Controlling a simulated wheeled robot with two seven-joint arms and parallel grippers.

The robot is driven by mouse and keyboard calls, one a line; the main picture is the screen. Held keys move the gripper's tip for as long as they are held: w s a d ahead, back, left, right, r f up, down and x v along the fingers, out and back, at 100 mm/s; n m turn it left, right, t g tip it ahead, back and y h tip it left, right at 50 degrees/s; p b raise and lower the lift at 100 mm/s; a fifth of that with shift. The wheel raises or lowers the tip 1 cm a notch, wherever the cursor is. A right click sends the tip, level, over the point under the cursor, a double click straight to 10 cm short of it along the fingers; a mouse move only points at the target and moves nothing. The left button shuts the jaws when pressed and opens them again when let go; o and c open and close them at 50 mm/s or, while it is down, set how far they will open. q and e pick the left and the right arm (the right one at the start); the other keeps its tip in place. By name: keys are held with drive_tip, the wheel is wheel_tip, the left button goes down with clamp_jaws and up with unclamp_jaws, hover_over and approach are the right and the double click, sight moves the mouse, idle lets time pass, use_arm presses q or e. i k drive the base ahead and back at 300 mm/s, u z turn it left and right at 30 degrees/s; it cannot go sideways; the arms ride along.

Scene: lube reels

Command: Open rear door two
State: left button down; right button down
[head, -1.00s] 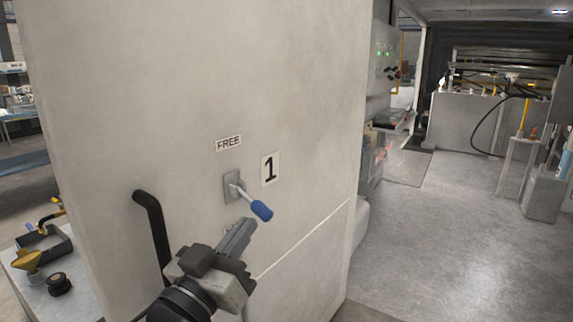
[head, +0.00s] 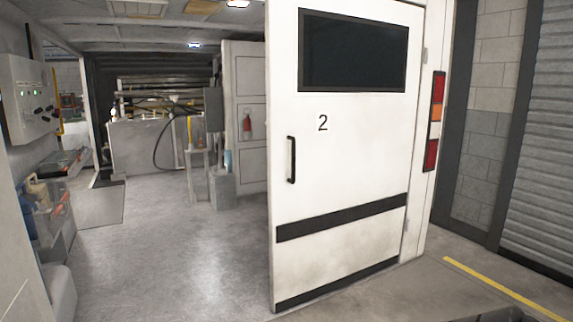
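Rear door two (head: 345,165) is a tall white panel right of centre in the head view, marked with a black 2 (head: 323,122). It has a dark window (head: 353,50) at the top and black stripes lower down. Its upright black handle (head: 291,160) is near its left edge, with nothing touching it. Hinges are at its right edge. Left of the door the interior is in open view; I cannot tell whether the door is flush with its frame or ajar. Neither gripper shows.
A pale panel edge (head: 12,250) is at the far left. The grey floor (head: 170,250) between it and the door is clear. A control box (head: 27,98) and bins line the left wall. A tail light (head: 435,120) is right of the door. A dark piece cuts the bottom right edge.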

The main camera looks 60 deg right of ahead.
sight(342, 76)
drive_tip(key=z, duration=2)
drive_tip(key=i, duration=0.45)
drive_tip(key=u, duration=1.1)
drive_tip(key=i, duration=1.45)
drive_tip(key=z, duration=0.55)
drive_tip(key=i, duration=1.1)
drive_tip(key=z, duration=0.8)
